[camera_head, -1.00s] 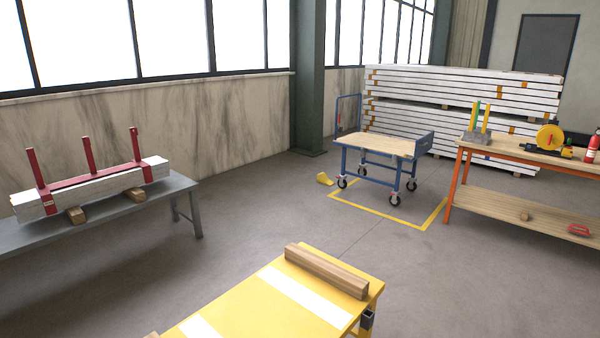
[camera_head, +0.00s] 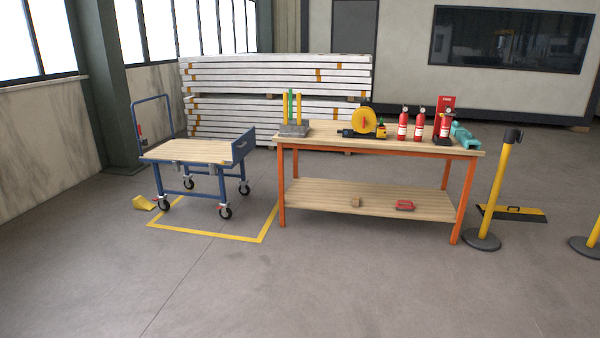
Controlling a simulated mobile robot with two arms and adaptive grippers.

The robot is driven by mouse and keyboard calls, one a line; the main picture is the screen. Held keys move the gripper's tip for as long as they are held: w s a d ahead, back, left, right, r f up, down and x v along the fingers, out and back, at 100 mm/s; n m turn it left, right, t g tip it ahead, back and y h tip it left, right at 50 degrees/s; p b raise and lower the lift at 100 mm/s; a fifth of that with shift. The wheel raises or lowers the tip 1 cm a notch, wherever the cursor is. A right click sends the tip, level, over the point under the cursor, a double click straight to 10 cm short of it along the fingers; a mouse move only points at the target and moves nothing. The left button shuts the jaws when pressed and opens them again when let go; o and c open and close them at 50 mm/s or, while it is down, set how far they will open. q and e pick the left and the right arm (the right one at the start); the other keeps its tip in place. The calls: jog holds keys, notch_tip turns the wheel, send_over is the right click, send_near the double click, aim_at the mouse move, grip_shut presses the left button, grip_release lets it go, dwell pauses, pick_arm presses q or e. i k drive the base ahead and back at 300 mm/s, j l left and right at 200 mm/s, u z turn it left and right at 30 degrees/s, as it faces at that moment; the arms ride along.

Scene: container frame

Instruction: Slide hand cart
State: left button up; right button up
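The hand cart (camera_head: 198,151) stands on its casters at the left of the head view, a little way off. It has a blue frame, a light wooden top, a blue push handle (camera_head: 152,100) at its left end and a blue end panel (camera_head: 243,145) at its right. It stands partly inside a yellow floor outline (camera_head: 215,235). Neither of my grippers is in view, and nothing of mine touches the cart.
A yellow wedge (camera_head: 144,203) lies on the floor left of the cart. An orange-legged workbench (camera_head: 372,146) with tools and fire extinguishers stands close to the cart's right. A yellow barrier post (camera_head: 497,190) stands farther right. White stacked beams (camera_head: 275,75) are behind. The foreground floor is clear.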

aim_at(209, 152)
jog(key=i+l, duration=0.1)
jog(key=i, duration=0.6)
jog(key=i+l, duration=0.15)
jog(key=i, duration=0.55)
jog(key=i+l, duration=0.1)
jog(key=i, duration=0.6)
jog(key=i+j+u, duration=0.35)
jog(key=i, duration=0.3)
jog(key=i+u, duration=0.35)
jog(key=i, duration=0.3)
jog(key=i+u, duration=0.35)
jog(key=i, duration=0.35)
jog(key=i+l+u, duration=0.35)
jog(key=i, duration=0.3)
jog(key=i+j, duration=0.05)
